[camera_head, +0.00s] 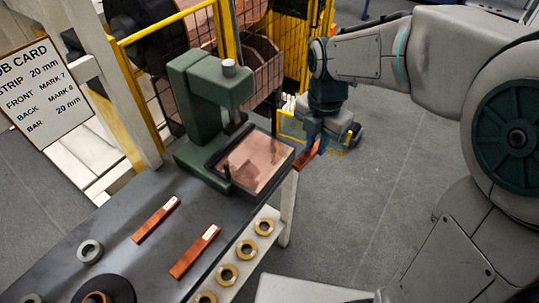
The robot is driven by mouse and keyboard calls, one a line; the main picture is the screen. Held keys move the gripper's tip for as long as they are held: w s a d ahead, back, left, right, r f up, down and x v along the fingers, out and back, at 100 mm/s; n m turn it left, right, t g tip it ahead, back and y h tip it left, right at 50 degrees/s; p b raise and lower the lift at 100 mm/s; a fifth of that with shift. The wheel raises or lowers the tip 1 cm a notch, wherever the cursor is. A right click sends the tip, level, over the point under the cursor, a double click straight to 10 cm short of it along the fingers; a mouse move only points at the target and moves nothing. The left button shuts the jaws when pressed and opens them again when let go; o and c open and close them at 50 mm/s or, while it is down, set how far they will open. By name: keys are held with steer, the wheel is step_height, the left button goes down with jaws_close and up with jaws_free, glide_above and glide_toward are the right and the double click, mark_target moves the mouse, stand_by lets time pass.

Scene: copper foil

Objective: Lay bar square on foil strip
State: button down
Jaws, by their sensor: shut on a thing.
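My gripper (316,142) is shut on a copper-coloured bar (307,157), just past the right edge of a dark-framed tray (287,176). The bar slants down to the left, and its upper end is hidden by the gripper. Whether it touches the tray edge I cannot tell. Copper-coloured foil (255,160) lies in the tray under a green press (192,95); a separate strip outline is hard to make out. Two more copper bars with pale labels, a left one (153,223) and a right one (193,254), lie on the dark bench (120,205).
A small dark post (227,176) stands at the tray's near left corner. Several brass rings (264,227) sit on a pale shelf along the bench's right side. A grey ring (90,251) lies on the bench. A job card (40,88) and yellow railing (170,22) stand behind.

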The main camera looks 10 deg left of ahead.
steer(key=shift+s+a+r+n, duration=0.1)
steer(key=shift+a+r+n, duration=0.25)
steer(key=shift+n, duration=0.45)
steer(key=p, duration=0.2)
glide_above(267, 165)
step_height(267, 165, down, 7)
steer(key=shift+r, duration=0.1)
steer(key=shift+f+p, duration=0.3)
steer(key=shift+f, duration=1.75)
steer(key=shift+f, duration=0.1)
steer(key=shift+f, duration=0.15)
steer(key=c, duration=1.3)
jaws_free()
step_height(267, 165, up, 12)
steer(key=shift+r+b, duration=0.25)
steer(key=shift+b, duration=0.15)
steer(key=shift+d, duration=0.1)
